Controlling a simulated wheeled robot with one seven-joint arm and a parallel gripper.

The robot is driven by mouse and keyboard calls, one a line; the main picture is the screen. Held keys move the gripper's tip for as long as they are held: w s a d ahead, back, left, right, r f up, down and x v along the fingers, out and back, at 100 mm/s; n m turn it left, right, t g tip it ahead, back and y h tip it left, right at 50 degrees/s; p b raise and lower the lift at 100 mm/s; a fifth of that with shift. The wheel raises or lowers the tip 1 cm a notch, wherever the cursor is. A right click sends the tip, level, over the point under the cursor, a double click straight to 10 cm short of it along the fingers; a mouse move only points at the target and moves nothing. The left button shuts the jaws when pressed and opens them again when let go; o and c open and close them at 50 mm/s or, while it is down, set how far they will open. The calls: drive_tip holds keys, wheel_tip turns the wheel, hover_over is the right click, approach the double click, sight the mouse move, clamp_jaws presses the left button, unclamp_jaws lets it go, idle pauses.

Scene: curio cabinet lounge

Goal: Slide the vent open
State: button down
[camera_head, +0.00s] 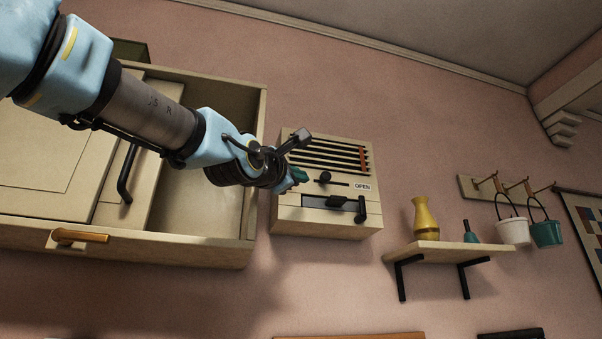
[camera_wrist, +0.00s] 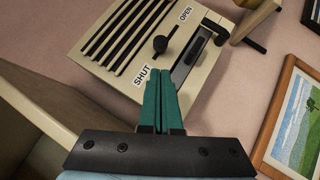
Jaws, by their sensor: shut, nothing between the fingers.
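The vent (camera_head: 290,215) is a cream wall box with dark slats, and it fills the upper middle of the wrist view (camera_wrist: 115,72). A black round knob (camera_head: 325,177) sits partway along a thin slot between the SHUT label (camera_wrist: 139,76) and the OPEN label (camera_head: 362,187); the knob also shows in the wrist view (camera_wrist: 160,43). Below it is a wider recess with a black lever (camera_head: 361,208) at its right end. My gripper (camera_head: 299,175) has its teal fingers pressed together, empty, beside the SHUT end. In the wrist view the fingertips (camera_wrist: 159,73) appear apart from the knob.
A cream cabinet (camera_head: 200,255) with a black handle stands left of the vent. Right of it a shelf (camera_head: 440,250) holds a yellow vase (camera_head: 425,215) and a small teal bottle. Two buckets hang from pegs. A framed picture (camera_wrist: 300,120) shows at right.

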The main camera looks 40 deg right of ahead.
sight(321, 181)
drive_tip(key=p+x, duration=0.3)
drive_tip(key=x, duration=0.4)
drive_tip(key=shift+w+d+r+p, duration=0.1)
drive_tip(key=shift+w+d+p, duration=0.1)
drive_tip(key=shift+d+p, duration=0.15)
